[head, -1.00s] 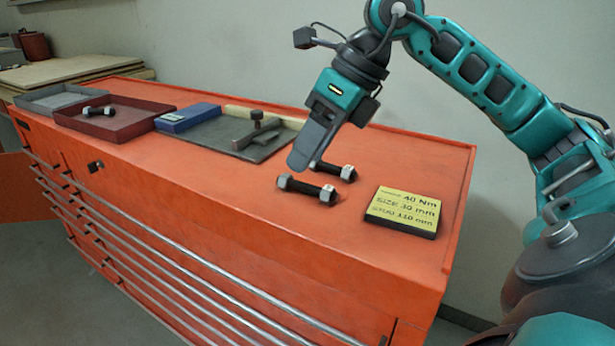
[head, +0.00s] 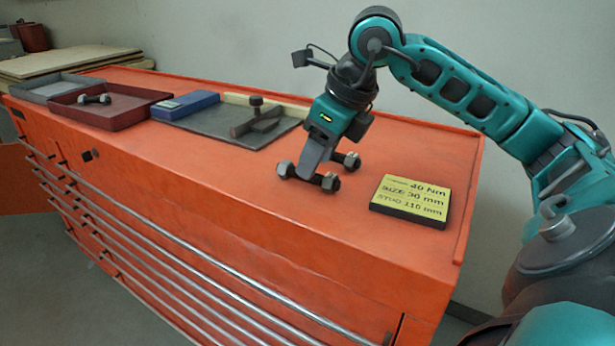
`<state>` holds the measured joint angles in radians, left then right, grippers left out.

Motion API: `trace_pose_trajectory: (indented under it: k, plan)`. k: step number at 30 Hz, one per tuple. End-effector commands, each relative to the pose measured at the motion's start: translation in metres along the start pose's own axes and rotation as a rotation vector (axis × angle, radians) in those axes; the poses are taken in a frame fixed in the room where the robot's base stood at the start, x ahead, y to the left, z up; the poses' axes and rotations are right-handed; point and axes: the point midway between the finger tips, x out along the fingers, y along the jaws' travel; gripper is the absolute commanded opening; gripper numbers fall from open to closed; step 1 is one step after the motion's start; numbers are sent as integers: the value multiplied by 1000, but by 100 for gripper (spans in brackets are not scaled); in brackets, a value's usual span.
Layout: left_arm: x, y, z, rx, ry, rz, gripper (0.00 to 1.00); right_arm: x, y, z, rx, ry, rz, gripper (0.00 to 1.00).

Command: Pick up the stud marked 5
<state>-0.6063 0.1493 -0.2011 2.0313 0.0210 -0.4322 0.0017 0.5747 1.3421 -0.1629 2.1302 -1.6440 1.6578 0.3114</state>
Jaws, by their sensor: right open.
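Two dark studs with grey nuts on their ends lie side by side on the orange cabinet top. The near stud (head: 328,182) has both end nuts showing, with its middle partly behind my gripper. The far stud (head: 350,161) shows mainly its right end; the rest is hidden. I cannot read a number on either. My right gripper (head: 308,172) points down at the near stud, with its fingers over the stud's shank. It is open; whether a finger touches the stud I cannot tell. My left gripper is not in view.
A yellow-topped label block (head: 412,200) lies to the right of the studs. To the left are a grey mat (head: 215,127) with dark parts, a blue box (head: 185,105), a red tray (head: 130,115) holding another stud (head: 95,99), and a grey tray (head: 52,87). The front cabinet top is clear.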

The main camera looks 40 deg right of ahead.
Motion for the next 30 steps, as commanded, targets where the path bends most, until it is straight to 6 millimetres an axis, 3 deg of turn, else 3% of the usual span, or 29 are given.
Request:
trace_pose_trajectory:
  k: [6,14,30]
  plan:
    - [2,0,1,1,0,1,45,28,1,0,0,1,3,50]
    - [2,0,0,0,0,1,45,30,0,1,0,0,0,50]
    - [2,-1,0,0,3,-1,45,30,0,0,0,0,1,0]
